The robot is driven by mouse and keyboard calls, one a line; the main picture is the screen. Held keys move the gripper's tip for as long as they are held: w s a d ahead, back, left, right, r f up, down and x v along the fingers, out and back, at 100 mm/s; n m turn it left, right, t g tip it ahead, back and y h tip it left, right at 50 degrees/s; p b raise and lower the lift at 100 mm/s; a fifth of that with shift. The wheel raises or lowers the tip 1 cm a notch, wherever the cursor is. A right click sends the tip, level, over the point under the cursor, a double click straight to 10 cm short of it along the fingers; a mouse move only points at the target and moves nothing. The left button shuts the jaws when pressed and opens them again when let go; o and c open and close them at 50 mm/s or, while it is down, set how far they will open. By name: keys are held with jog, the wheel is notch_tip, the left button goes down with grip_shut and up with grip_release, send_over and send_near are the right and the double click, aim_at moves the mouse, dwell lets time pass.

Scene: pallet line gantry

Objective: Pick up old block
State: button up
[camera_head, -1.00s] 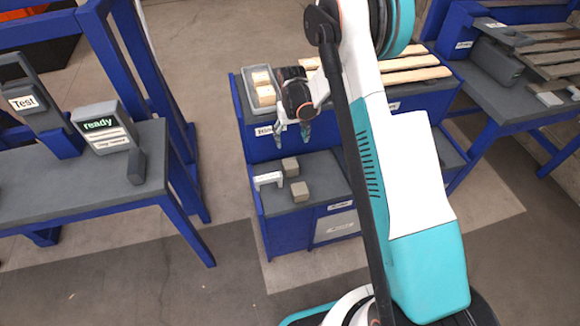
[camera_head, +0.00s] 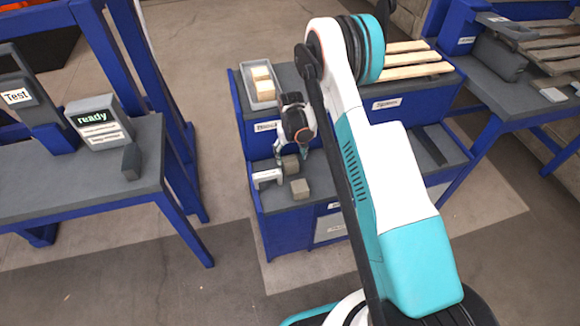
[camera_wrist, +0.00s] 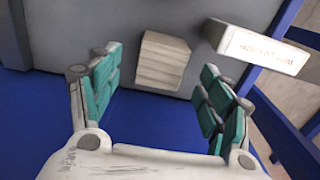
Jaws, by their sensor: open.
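My gripper (camera_head: 291,157) is open above the lower shelf of the blue workbench. In the wrist view, my gripper (camera_wrist: 158,105) has its two teal-padded fingers spread wide, with a grey-brown block (camera_wrist: 162,62) beyond and between them. The label does not let me tell which block is called old.
A white labelled holder (camera_head: 266,177) stands just left of the blocks; its sign (camera_wrist: 262,48) is close to one finger. A grey bin (camera_head: 249,88) with lighter blocks sits on the upper level. A table with a "ready" display (camera_head: 97,120) stands at left.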

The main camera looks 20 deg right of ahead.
aim_at(290, 160)
notch_tip(290, 160, down, 4)
jog(key=shift+w+a+f+b, duration=0.1)
jog(key=shift+w+f+b, duration=0.1)
jog(key=shift+b, duration=0.75)
jog(key=shift+r, duration=0.1)
jog(key=c, duration=1.2)
jog(key=shift+o, duration=0.2)
